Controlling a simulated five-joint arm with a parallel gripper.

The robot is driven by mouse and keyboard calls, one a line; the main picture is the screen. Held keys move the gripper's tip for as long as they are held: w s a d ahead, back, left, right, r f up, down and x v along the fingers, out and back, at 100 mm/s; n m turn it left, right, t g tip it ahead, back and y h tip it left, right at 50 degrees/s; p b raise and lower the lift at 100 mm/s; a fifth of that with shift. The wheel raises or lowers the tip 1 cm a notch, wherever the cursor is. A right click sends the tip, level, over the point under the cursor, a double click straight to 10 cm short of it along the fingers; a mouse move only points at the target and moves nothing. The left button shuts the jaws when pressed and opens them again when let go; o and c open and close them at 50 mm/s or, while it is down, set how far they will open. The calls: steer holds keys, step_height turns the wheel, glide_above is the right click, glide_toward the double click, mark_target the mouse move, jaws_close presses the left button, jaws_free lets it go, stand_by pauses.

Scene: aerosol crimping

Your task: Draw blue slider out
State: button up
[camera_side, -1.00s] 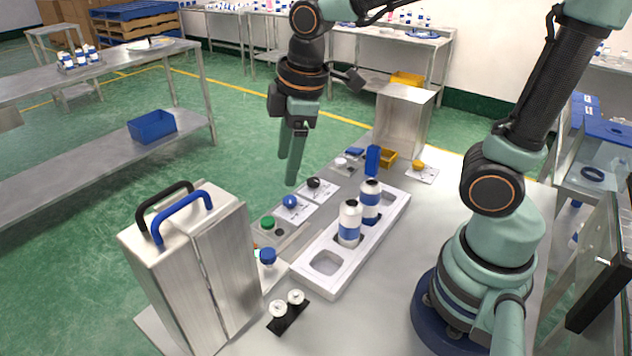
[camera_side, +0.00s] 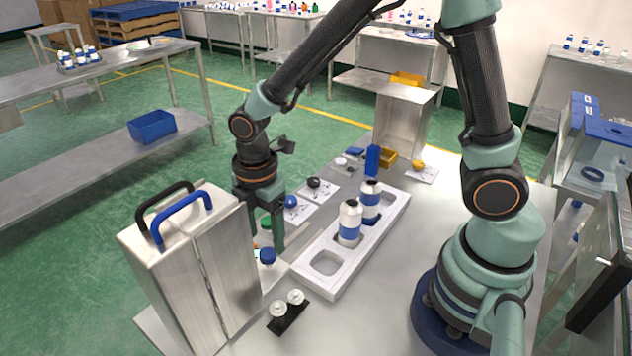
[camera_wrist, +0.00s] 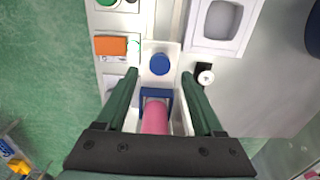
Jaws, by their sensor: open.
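A round blue knob (camera_side: 268,257) sits on a pale plate beside the metal cabinet in the side view. In the wrist view the blue knob (camera_wrist: 160,64) shows at the end of a white strip, between and slightly past my fingertips. I take it as the blue slider's knob. My gripper (camera_wrist: 160,73) is open, pointing down, one finger on each side of the strip. In the side view my gripper (camera_side: 266,244) hangs close over the knob; I cannot tell if it touches. A blue bracket (camera_wrist: 157,95) and a pink cylinder (camera_wrist: 154,118) lie between the fingers.
The metal cabinet (camera_side: 190,265) with black and blue handles stands close left of my gripper. A white tray (camera_side: 325,263) holding two bottles is to the right. A black strip with two white caps (camera_side: 288,311) lies in front.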

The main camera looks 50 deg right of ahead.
mark_target(268, 252)
steer(key=shift+f, duration=1.95)
steer(key=shift+c, duration=0.3)
jaws_close()
